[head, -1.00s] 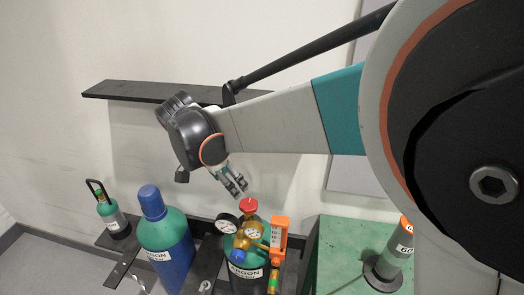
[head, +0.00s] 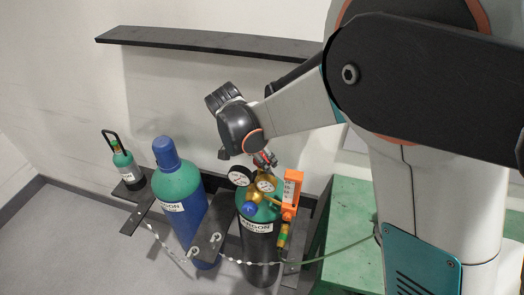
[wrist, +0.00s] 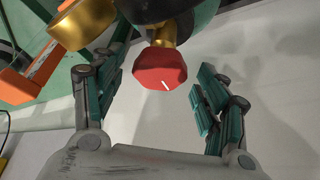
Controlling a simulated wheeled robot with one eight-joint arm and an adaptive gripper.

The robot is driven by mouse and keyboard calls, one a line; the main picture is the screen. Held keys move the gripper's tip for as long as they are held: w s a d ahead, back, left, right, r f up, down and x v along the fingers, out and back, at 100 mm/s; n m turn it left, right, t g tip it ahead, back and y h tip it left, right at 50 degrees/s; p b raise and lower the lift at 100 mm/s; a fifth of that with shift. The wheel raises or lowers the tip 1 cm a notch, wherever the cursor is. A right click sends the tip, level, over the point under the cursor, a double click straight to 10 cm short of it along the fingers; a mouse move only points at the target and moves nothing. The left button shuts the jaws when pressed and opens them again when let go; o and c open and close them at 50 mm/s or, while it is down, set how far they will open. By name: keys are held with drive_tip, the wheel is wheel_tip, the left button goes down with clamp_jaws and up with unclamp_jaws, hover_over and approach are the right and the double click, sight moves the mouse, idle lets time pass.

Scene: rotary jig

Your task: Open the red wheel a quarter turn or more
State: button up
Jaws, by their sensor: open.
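The red wheel (wrist: 160,68) is a faceted knob with a short white mark, on a brass stem. It sits on the valve of the green-and-black argon cylinder (head: 258,238). In the head view only a bit of red shows among the fingers. My gripper (wrist: 158,84) is open, with one teal-padded finger on each side of the wheel. Gaps show between both pads and the wheel, so it is not gripped. In the head view my gripper (head: 265,160) is just above the cylinder's brass regulator (head: 254,195).
Two gauges (head: 240,175), a blue knob (head: 250,209) and an orange flowmeter (head: 292,187) crowd the valve. A blue-and-green argon cylinder (head: 182,200) and a small green bottle (head: 123,163) stand left. A green table (head: 345,225) is at right. A dark shelf (head: 200,42) runs along the wall.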

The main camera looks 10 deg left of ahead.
drive_tip(key=c, duration=1)
drive_tip(key=shift+c, duration=0.2)
drive_tip(key=shift+n, duration=0.4)
drive_tip(key=n+y, duration=0.1)
drive_tip(key=n, duration=0.1)
drive_tip(key=n+t, duration=0.1)
drive_tip(key=n, duration=0.1)
drive_tip(key=shift+s+d+n+y+b, duration=0.1)
drive_tip(key=shift+d+n+y+b, duration=0.1)
drive_tip(key=shift+n+y+b, duration=0.15)
drive_tip(key=n+y, duration=0.1)
drive_tip(key=n, duration=0.3)
drive_tip(key=n+y, duration=0.1)
drive_tip(key=n, duration=0.1)
drive_tip(key=shift+d+y+b, duration=0.25)
drive_tip(key=shift+y+b, duration=0.1)
drive_tip(key=n+y, duration=0.1)
drive_tip(key=n, duration=0.2)
drive_tip(key=n+g+y, duration=0.1)
drive_tip(key=n, duration=0.3)
drive_tip(key=shift+d+n, duration=0.15)
drive_tip(key=shift+n, duration=0.1)
drive_tip(key=n, duration=0.2)
drive_tip(key=n+g, duration=0.1)
drive_tip(key=n+g+y, duration=0.1)
drive_tip(key=n, duration=0.1)
drive_tip(key=shift+w+n+b, duration=0.3)
drive_tip(key=shift+b, duration=0.1)
drive_tip(key=shift+n, duration=0.3)
